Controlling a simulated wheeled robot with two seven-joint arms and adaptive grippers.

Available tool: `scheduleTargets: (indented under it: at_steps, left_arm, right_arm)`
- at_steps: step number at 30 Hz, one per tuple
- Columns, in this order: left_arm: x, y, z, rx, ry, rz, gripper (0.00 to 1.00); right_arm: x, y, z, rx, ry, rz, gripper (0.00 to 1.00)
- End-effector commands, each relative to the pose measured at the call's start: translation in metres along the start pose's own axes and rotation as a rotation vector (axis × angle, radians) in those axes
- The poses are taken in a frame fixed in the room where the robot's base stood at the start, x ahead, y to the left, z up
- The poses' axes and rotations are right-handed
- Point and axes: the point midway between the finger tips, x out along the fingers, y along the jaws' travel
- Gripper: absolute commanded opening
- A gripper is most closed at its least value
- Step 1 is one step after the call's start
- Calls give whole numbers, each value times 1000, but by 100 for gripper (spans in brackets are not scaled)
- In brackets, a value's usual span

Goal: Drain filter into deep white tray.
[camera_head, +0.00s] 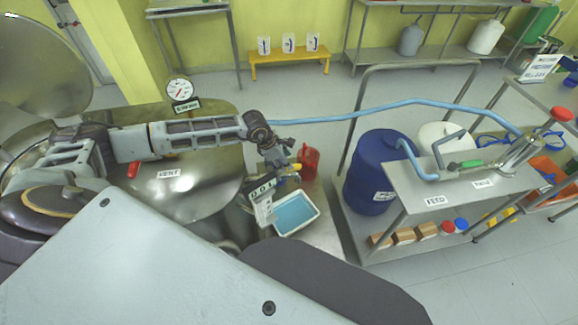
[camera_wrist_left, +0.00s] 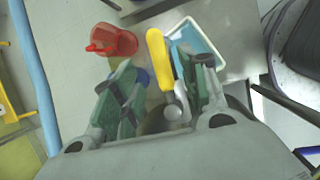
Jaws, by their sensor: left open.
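A deep white tray (camera_head: 303,227) with a blue interior or blue liquid sits on the grey surface right of the large metal vessel (camera_head: 205,180). In the left wrist view the tray (camera_wrist_left: 209,45) lies beyond the gripper, partly hidden by a finger. A yellow handle (camera_wrist_left: 159,58) on a metal fitting (camera_wrist_left: 174,112) stands between the fingers of my left gripper (camera_wrist_left: 160,88). The fingers are apart; contact with the handle cannot be made out. In the head view my left gripper (camera_head: 279,165) hangs above and behind the tray. My right gripper is not seen.
A red jug (camera_head: 309,162) stands behind the tray, close to my left gripper. A small numbered sign (camera_head: 262,188) is beside the tray. A blue drum (camera_head: 378,172) and a metal cart (camera_head: 410,190) stand to the right, with a blue hose (camera_head: 400,103) running above.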

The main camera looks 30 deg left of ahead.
Motion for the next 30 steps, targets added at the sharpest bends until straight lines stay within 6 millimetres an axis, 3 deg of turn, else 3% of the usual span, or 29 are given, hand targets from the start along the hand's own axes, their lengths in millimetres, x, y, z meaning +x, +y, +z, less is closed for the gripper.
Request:
scheduleTargets:
  at_steps: [13,27,30]
  left_arm:
    - [46,0,0,0,0,-1,43]
    - [53,0,0,0,0,0,43]
    - [53,0,0,0,0,0,33]
  right_arm:
    - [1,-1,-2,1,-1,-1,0]
    - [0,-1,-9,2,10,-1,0]
    - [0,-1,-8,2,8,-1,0]
